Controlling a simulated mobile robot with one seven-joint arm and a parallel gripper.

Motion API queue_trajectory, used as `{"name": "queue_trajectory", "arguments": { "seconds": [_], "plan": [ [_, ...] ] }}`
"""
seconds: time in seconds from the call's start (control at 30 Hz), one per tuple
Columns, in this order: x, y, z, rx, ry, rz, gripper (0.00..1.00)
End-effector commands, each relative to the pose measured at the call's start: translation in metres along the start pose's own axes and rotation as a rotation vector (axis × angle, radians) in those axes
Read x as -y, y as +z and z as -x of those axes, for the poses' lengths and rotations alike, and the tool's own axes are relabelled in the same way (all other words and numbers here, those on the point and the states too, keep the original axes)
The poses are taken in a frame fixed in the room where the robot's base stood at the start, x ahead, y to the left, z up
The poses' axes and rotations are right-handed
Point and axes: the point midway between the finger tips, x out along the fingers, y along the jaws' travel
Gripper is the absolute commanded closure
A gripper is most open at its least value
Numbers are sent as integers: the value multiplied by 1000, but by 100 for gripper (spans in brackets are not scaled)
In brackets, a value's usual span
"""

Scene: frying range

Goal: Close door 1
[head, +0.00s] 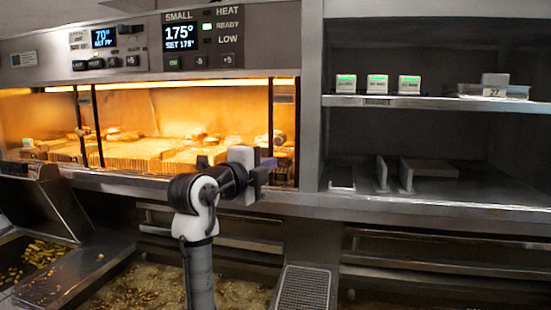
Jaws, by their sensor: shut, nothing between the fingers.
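No panel that I can clearly identify as door 1 shows in the head view. The lit warming cabinet (190,88) has an open-looking front, with dark upright bars at its left and right; I cannot tell whether these belong to a door. My gripper (268,166) is in front of the cabinet's lower right edge, near the steel post between the cabinet and the shelves. It is shut and holds nothing. I cannot tell whether it touches the steel behind it. My arm hides part of the cabinet's lower ledge.
Food lies on ribbed trays (135,150) in the cabinet. On the right, an open shelf (425,103) bears small white boxes with green tops. A steel ledge (420,208) runs across the front. Below are fryer vats (115,285) and a perforated grey panel (303,289).

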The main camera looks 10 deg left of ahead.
Motion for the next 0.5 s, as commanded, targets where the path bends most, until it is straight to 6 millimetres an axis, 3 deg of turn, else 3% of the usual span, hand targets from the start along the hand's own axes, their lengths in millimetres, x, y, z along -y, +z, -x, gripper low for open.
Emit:
{"name": "queue_trajectory", "arguments": {
  "seconds": [0.5],
  "plan": [
    [4, 2, -97, 0, 2, 4, 100]
  ]
}}
